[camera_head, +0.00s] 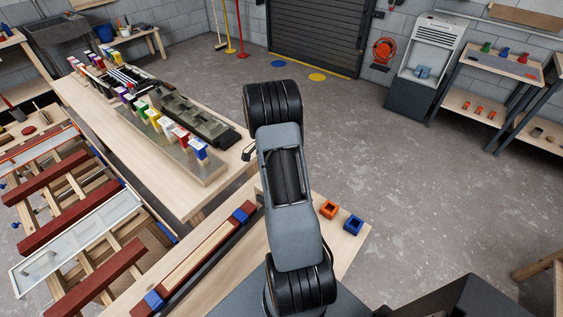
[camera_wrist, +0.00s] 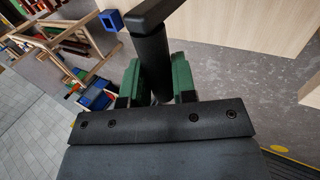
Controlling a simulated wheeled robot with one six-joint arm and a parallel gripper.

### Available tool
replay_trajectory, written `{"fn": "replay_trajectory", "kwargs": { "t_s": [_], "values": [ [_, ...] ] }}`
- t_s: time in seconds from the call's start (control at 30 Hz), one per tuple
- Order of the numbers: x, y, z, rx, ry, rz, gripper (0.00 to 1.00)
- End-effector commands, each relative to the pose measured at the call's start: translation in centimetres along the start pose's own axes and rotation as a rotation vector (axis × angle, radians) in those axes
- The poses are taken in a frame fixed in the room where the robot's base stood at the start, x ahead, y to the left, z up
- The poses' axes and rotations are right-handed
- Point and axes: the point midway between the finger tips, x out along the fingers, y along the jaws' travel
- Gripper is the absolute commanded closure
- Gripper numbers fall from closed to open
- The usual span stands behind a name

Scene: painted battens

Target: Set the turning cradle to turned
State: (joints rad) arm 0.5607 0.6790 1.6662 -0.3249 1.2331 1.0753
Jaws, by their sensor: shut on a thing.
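In the wrist view my gripper (camera_wrist: 156,80) has its two green finger pads on either side of a black round handle (camera_wrist: 152,52) and is shut on it. A dark bar (camera_wrist: 158,12) joins the handle's far end. In the head view my arm hides the gripper and handle. A long red-brown and pale wooden piece with blue end blocks (camera_head: 240,215) lies along the near bench. It may be the turning cradle; I cannot tell, nor can I read its setting.
A long bench (camera_head: 190,205) with a row of coloured blocks stands at left. Battens and a white frame (camera_head: 80,240) fill the lower left. Orange (camera_head: 329,209) and blue (camera_head: 352,225) square sockets sit right of my arm. The grey floor (camera_head: 400,170) at right is clear.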

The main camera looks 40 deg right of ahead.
Motion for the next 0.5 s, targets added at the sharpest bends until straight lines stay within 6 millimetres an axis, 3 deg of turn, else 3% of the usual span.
{"fn": "replay_trajectory", "kwargs": {
  "t_s": [0.03, 0.2, 0.23, 0.5],
  "values": [
    [-0.54, -0.9, 0.13, -0.002, 0.009, -0.032, 1.0],
    [-0.61, -0.84, 0.08, -0.001, 0.009, -0.033, 1.0],
    [-0.62, -0.83, 0.07, -0.001, 0.01, -0.034, 0.74],
    [-0.54, -0.57, -0.21, 0.006, 0.007, -0.033, 0.49]
  ]
}}
